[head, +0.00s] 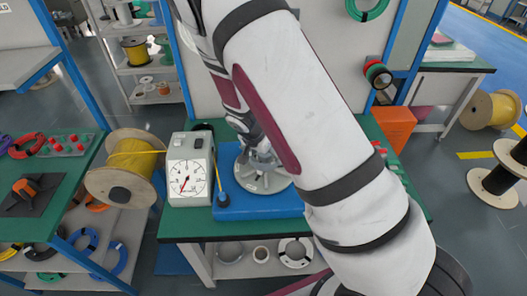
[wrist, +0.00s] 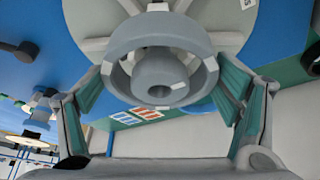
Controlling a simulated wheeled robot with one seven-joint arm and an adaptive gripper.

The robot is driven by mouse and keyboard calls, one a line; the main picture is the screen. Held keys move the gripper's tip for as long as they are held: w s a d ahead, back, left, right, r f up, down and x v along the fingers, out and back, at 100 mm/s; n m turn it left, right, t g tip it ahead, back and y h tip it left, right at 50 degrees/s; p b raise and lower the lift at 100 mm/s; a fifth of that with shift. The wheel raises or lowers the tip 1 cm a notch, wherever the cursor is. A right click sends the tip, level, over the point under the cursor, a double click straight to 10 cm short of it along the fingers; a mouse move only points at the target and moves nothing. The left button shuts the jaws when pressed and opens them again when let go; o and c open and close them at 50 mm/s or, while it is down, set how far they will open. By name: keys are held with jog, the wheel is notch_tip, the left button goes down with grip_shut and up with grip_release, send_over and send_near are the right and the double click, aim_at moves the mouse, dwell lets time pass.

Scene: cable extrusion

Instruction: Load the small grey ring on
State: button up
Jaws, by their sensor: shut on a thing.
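My gripper (wrist: 163,88) is shut on the small grey ring (wrist: 160,38), with a green-padded finger on each side of it. Inside the ring a grey hub (wrist: 155,72) with a hole shows in the wrist view. Beyond it lies a larger pale grey disc (wrist: 250,20) with spokes. In the head view the disc (head: 262,186) lies on a blue base (head: 255,207), and my gripper (head: 262,162) is over it. My arm hides much of this spot, and I cannot tell whether the ring touches the disc or the hub.
A white dial gauge box (head: 190,165) stands left of the blue base on the green bench (head: 190,228). An orange bin (head: 394,127) is at the bench's right. A spool of yellow cable (head: 125,165) is at the left. Several rings lie on the shelf below.

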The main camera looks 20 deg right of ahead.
jog(key=shift+f, duration=0.7)
jog(key=shift+f, duration=0.5)
dwell(0.6)
jog(key=o, duration=1.1)
jog(key=shift+c, duration=0.2)
jog(key=shift+r+p, duration=1.3)
jog(key=shift+r, duration=2.7)
